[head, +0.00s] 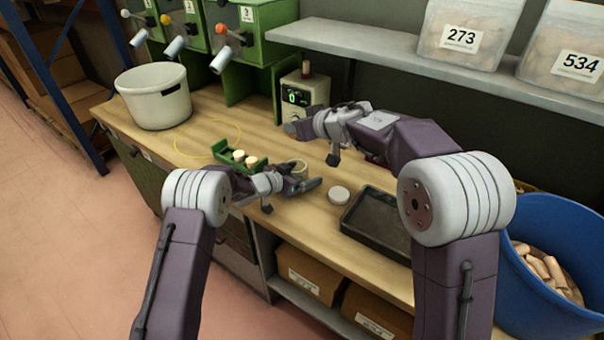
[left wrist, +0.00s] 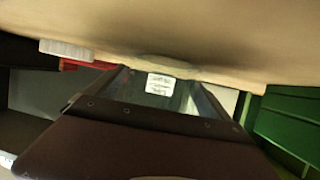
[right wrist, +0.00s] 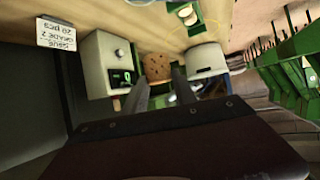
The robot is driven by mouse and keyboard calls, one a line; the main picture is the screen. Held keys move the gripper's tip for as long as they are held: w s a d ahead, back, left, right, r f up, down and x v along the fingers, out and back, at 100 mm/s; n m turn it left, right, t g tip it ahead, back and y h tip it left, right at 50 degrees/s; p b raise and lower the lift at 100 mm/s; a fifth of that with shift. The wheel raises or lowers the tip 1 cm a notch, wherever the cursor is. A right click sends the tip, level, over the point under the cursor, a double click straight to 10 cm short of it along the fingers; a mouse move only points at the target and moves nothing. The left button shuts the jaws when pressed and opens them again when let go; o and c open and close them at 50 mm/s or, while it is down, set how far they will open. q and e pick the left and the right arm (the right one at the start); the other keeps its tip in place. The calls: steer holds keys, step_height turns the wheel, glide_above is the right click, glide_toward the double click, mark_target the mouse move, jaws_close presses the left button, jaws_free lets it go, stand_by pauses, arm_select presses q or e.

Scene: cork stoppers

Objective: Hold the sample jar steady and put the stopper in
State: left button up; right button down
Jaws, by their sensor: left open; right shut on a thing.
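The sample jar, clear with a white label (left wrist: 158,84), stands between the fingers of my left gripper in the left wrist view; contact cannot be told. Its pale rim (head: 299,164) shows just behind that gripper (head: 303,186) in the head view. My left gripper is open, low over the bench. My right gripper (head: 291,128) is higher and farther back, pointing left. It is shut on a brown cork stopper (right wrist: 157,67), seen between its fingertips in the right wrist view. The stopper is hidden in the head view.
A green tray (head: 262,164) with pale stoppers is left of the jar. A white disc (head: 339,194) and black tray (head: 385,224) lie to the right. A device with a green display (head: 296,96) stands behind; a white pot (head: 155,97) is back left.

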arm_select(q)
steer(key=c, duration=1.7)
arm_select(e)
glide_toward(291, 157)
steer(key=shift+x, duration=2.7)
arm_select(q)
steer(key=shift+s+d+r, duration=0.1)
steer(key=shift+s+r, duration=0.05)
arm_select(e)
steer(key=shift+s+d+f, duration=0.15)
steer(key=shift+d+f, duration=0.05)
steer(key=shift+f, duration=0.5)
arm_select(q)
steer(key=shift+s, duration=0.15)
arm_select(e)
steer(key=shift+s+f, duration=0.1)
steer(key=shift+f, duration=0.2)
arm_select(q)
steer(key=shift+d, duration=0.1)
arm_select(e)
steer(key=shift+a, duration=0.1)
steer(key=c, duration=0.9)
jaws_free()
arm_select(q)
steer(key=shift+w+a+f, duration=0.2)
arm_select(e)
steer(key=v, duration=0.3)
steer(key=r+v, duration=0.1)
steer(key=v, duration=0.4)
steer(key=shift+r, duration=0.4)
